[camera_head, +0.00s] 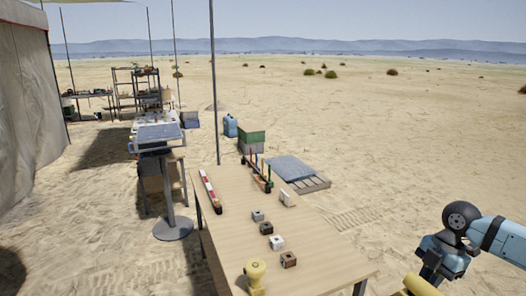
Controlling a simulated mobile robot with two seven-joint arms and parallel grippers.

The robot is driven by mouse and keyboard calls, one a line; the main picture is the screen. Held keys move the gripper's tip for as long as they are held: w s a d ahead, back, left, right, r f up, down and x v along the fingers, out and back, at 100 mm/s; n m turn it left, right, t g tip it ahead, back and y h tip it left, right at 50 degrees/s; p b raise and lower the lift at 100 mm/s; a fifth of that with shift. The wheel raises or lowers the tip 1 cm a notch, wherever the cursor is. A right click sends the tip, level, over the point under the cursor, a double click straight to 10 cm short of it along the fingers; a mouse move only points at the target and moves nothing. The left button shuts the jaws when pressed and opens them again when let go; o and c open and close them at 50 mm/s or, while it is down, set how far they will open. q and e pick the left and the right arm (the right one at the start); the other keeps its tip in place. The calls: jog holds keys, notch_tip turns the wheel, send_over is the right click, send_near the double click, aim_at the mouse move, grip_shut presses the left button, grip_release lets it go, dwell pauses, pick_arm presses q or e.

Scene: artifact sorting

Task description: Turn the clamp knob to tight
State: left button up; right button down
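No clamp knob can be made out for certain in the head view. A yellow piece with a round top (256,270) stands at the near edge of the wooden table (225,245); I cannot tell whether it is a clamp or a knob, or how it is set. My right arm shows at the lower right, away from the table, with its end cut off by the bottom edge, so my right gripper is out of view. My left gripper is out of view too.
Several small blocks (276,242) stand on the table. A red and white bar (210,191) lies along its left edge, and a rack of upright tools (258,176) stands at the far end. A pole (215,110) rises beyond. Open sand lies right of the table.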

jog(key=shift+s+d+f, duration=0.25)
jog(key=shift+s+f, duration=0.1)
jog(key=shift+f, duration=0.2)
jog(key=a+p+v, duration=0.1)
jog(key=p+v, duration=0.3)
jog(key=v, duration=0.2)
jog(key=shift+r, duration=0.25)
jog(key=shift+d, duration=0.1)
